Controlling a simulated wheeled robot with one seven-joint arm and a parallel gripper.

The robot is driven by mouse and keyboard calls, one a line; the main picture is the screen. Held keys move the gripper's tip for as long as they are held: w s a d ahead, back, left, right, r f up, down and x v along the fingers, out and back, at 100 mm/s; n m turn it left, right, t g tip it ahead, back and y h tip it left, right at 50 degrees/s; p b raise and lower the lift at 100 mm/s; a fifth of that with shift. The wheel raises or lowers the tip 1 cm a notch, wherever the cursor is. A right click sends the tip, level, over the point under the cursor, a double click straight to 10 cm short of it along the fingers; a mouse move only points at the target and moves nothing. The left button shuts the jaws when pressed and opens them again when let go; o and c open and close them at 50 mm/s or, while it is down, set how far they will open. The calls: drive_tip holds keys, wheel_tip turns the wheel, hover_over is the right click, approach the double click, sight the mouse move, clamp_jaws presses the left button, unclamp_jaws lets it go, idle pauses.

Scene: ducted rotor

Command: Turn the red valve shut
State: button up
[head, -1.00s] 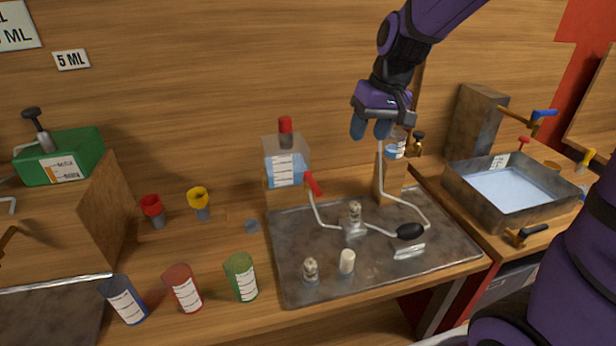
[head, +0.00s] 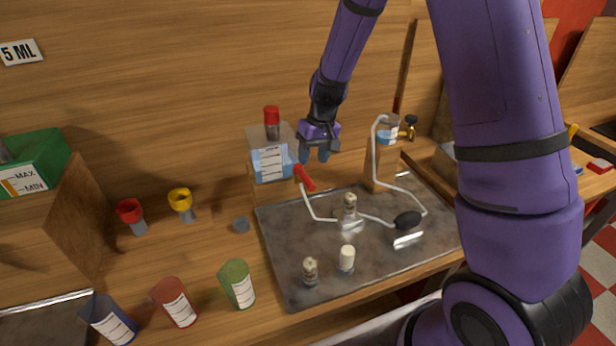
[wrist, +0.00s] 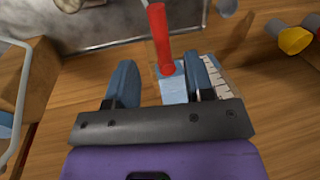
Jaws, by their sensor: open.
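The red valve handle (head: 304,178) sticks out from the front of the clear tank (head: 272,163), which holds blue liquid. The handle slants down to the right, above the tray's back edge. My gripper (head: 314,155) is just above and slightly right of the handle, pointing down. In the wrist view, the red handle (wrist: 160,38) runs from the top edge down to the gap between the two blue fingers (wrist: 160,78). The fingers are apart, with nothing held between them. I cannot tell whether they touch the handle.
A metal tray (head: 285,262) holds tubing, small bottles and a black bulb (head: 407,220). A second bottle (head: 388,130) stands on a wooden block at right. The red-capped stopper (head: 271,118) tops the tank.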

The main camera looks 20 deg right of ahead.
sight(309, 179)
drive_tip(key=f, duration=0.3)
drive_tip(key=a+f, duration=0.1)
drive_tip(key=f, duration=0.3)
drive_tip(key=shift+s+a, duration=0.1)
drive_tip(key=shift+a, duration=0.05)
clamp_jaws()
